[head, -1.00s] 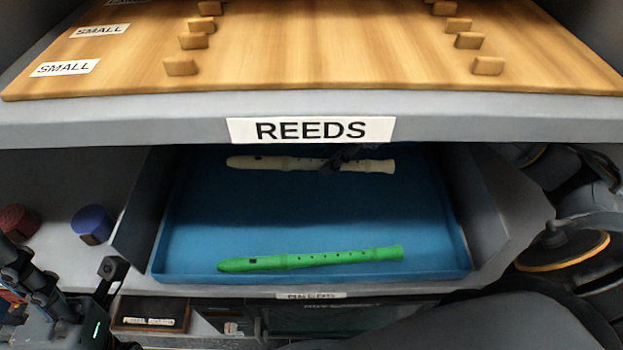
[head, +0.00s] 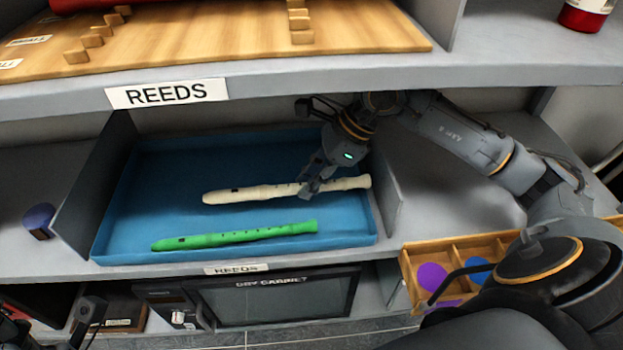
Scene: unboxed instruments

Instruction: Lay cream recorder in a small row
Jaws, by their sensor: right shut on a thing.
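The cream recorder (head: 250,193) lies lengthwise over the rear half of the blue tray (head: 112,225) on the middle shelf. My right gripper (head: 311,190) is shut on it, right of its middle. I cannot tell whether it is lifted off the tray. A green recorder (head: 235,236) lies in front of it in the same tray. The wooden board (head: 220,40) on the upper shelf has rows of small wooden blocks and SMALL labels at its left. My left gripper (head: 92,310) is at the lower left edge, mostly cut off, and its jaws are not clear.
Grey dividers (head: 92,195) flank the tray. The upper shelf edge (head: 330,78) overhangs it, close above my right arm. A wooden compartment box (head: 410,275) with purple and blue discs is at the lower right. A red object (head: 85,4) lies at the board's back.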

